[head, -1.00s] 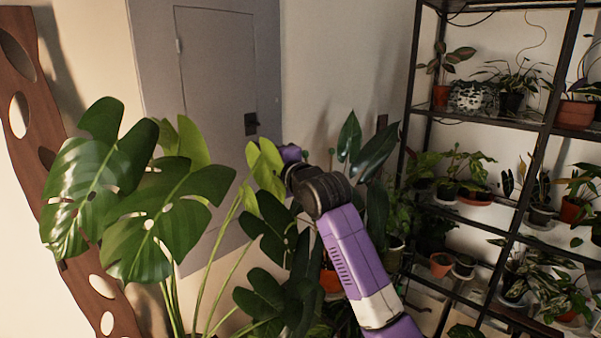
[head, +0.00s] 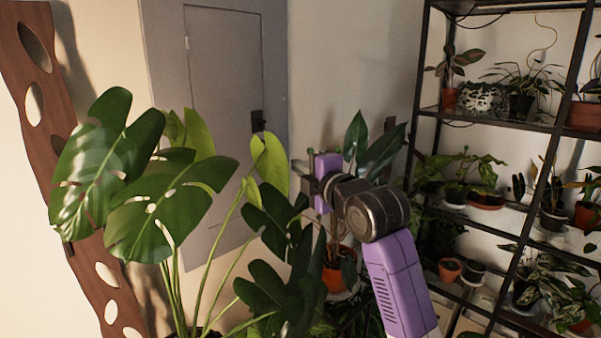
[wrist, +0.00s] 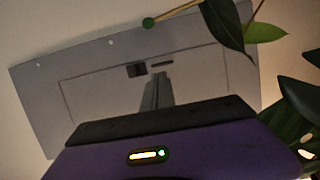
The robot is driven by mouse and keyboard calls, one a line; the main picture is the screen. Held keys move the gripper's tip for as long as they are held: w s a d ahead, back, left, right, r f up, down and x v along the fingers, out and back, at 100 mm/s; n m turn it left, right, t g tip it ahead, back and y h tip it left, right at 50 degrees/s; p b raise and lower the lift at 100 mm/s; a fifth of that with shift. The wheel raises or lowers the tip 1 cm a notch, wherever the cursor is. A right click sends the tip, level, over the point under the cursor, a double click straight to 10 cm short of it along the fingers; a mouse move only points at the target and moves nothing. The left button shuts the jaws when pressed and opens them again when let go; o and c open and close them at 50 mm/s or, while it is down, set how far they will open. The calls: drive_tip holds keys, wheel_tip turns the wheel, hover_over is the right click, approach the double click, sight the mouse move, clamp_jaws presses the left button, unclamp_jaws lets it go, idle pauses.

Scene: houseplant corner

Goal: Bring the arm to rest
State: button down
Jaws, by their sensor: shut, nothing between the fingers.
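My arm rises from the bottom right in the head view, purple with dark joints, bent toward the grey door. My gripper (wrist: 157,80) shows in the wrist view as narrow grey fingers shut together, with nothing between them. They point toward the grey door, clear of any plant there. In the head view the purple hand (head: 325,182) is beyond the dark wrist joint, near the leaves of the middle plants. The fingertips are hard to make out there.
A large monstera (head: 160,205) stands at the left, before a brown wooden panel with holes (head: 37,100). The grey door (head: 225,95) is behind. Potted plants fill a black metal shelf (head: 415,115) at the right. A dark-leaved plant in an orange pot (head: 338,272) is beside my arm.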

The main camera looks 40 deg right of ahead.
drive_tip(key=shift+s, duration=0.25)
